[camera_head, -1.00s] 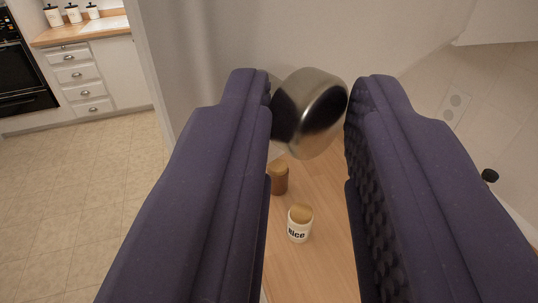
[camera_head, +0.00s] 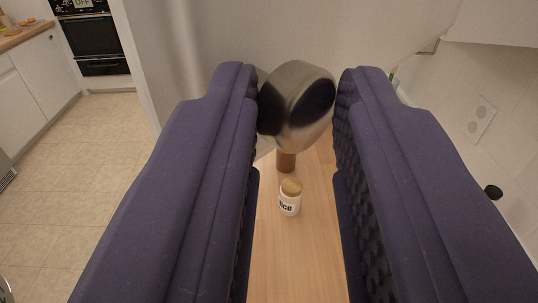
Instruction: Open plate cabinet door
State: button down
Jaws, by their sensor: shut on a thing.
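My gripper (camera_head: 297,110) shows its two dark purple padded fingers reaching up from the bottom of the view. It is shut on a shiny round metal knob (camera_head: 300,132), which sits between the fingertips. The knob is on the pale cabinet door (camera_head: 300,35), whose plain face fills the upper middle of the view. The door's outer edges and hinges cannot be made out.
Below the knob is a wooden counter (camera_head: 290,255) with a white rice jar (camera_head: 289,205) and a brown container (camera_head: 286,162). A wall oven (camera_head: 95,40) and white cabinets (camera_head: 40,65) stand at the left. A wall socket (camera_head: 481,118) is at the right. The tiled floor (camera_head: 90,150) at left is mostly clear.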

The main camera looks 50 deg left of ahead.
jog(key=shift+w+a, duration=0.25)
jog(key=shift+w, duration=0.05)
jog(key=c, duration=1.3)
grip_release()
jog(key=o, duration=0.5)
jog(key=shift+w+a+f, duration=0.1)
jog(key=shift+w+a, duration=0.15)
jog(key=shift+w, duration=0.35)
jog(key=shift+s, duration=0.1)
jog(key=shift+d, duration=0.1)
jog(key=shift+s+f, duration=0.1)
jog(key=shift+s, duration=0.05)
jog(key=shift+s+d, duration=0.2)
jog(key=shift+d, duration=0.1)
jog(key=b+v, duration=0.1)
jog(key=v, duration=0.6)
